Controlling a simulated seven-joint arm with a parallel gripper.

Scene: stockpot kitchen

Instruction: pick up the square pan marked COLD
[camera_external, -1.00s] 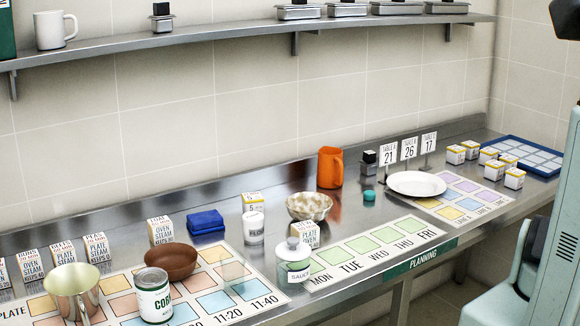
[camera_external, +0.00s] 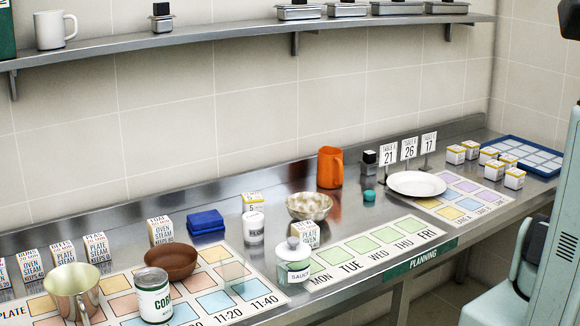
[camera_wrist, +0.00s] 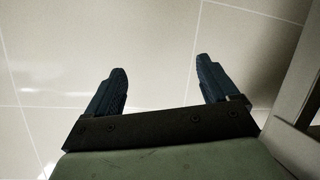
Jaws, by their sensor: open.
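Several small metal pans with dark lids or knobs stand in a row on the wall shelf in the external view, such as one pan (camera_external: 298,13) and another pan (camera_external: 397,8) to its right. No COLD marking can be read on any of them. My gripper (camera_wrist: 160,85) shows in the wrist view, open with its two dark fingers spread apart. Nothing is between the fingers, and only pale tiles show beyond them. My gripper's fingers are outside the external view, where only part of my arm shows at the right edge.
The shelf (camera_external: 230,30) also holds a white mug (camera_external: 50,31). On the steel counter below stand an orange jug (camera_external: 330,168), a white plate (camera_external: 416,184), a sauce jar (camera_external: 293,262), a brown bowl (camera_external: 171,262), a can (camera_external: 153,296), a metal cup (camera_external: 74,290) and a blue tray (camera_external: 550,166).

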